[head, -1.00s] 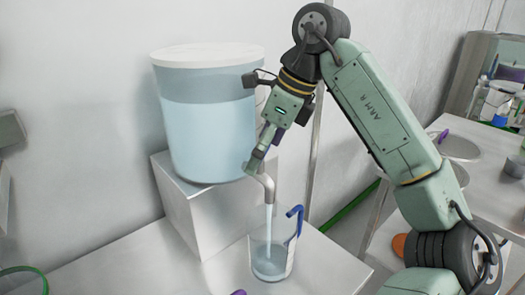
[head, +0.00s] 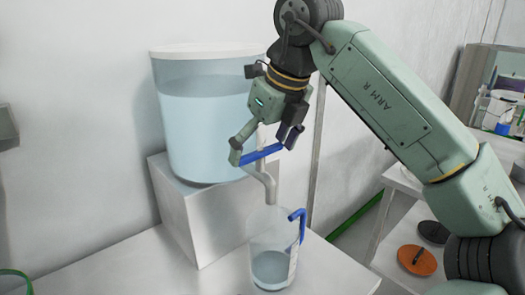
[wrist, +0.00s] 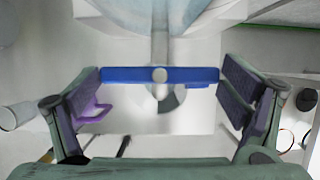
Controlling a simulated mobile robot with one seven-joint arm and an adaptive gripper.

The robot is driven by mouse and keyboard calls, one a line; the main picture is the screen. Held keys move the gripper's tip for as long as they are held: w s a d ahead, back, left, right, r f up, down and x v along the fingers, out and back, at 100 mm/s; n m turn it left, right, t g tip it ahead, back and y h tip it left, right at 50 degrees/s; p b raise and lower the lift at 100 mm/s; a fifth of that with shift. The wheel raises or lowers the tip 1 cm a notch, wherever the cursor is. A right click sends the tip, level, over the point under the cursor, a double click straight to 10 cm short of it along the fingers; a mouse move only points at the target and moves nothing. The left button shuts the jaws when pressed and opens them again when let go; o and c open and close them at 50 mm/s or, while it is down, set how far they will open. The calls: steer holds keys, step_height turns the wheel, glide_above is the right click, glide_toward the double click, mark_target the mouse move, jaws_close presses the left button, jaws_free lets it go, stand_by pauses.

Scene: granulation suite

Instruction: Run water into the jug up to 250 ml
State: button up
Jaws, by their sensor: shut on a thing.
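The clear jug (head: 268,268) stands upright on the bench beneath the tap spout (head: 268,188). It has a blue hooked handle (head: 297,215) on its right side and holds some pale blue water in its lower part. Its scale is too small to read. No stream shows between spout and jug. My gripper (head: 265,145) is shut on the blue tap lever (head: 262,153), gripping it at both ends. The wrist view shows the lever (wrist: 190,75) lying crosswise between my two fingers. The jug is mostly hidden there.
A large water tank (head: 205,120) with a white lid stands on a metal block (head: 205,220) behind the tap. The bench (head: 130,265) left of the jug is clear. At right, an orange disc (head: 417,260) and a dark disc (head: 433,232) lie near another bench.

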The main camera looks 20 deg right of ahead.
stand_by(0.4)
steer(key=o, duration=0.9)
steer(key=shift+c, duration=0.2)
steer(key=v, duration=0.7)
steer(key=shift+r, duration=0.3)
steer(key=shift+s, duration=0.1)
